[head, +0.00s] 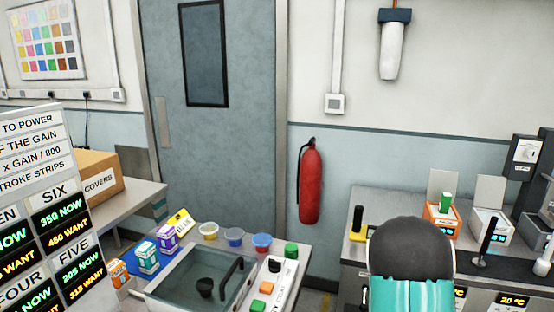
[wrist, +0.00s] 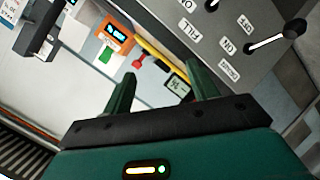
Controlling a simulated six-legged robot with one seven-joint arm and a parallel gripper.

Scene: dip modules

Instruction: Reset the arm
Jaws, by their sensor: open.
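My gripper (wrist: 160,92) shows in the wrist view with its two dark green fingers apart and nothing between them. Beyond the fingers are a grey panel (wrist: 222,45) with printed labels and levers, and an orange-framed box (wrist: 112,32) with a small display. In the head view, a black rounded part and teal section of my arm stand at the lower right, in front of the right bench. The fingers are not visible in the head view.
A sink-like basin (head: 188,294) and small coloured tubs stand at the lower middle. The right bench (head: 345,250) holds an orange-fronted device (head: 440,220) and a black-handled lever (head: 487,240). A sign board (head: 35,190) fills the left. A red extinguisher (head: 310,185) hangs on the wall.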

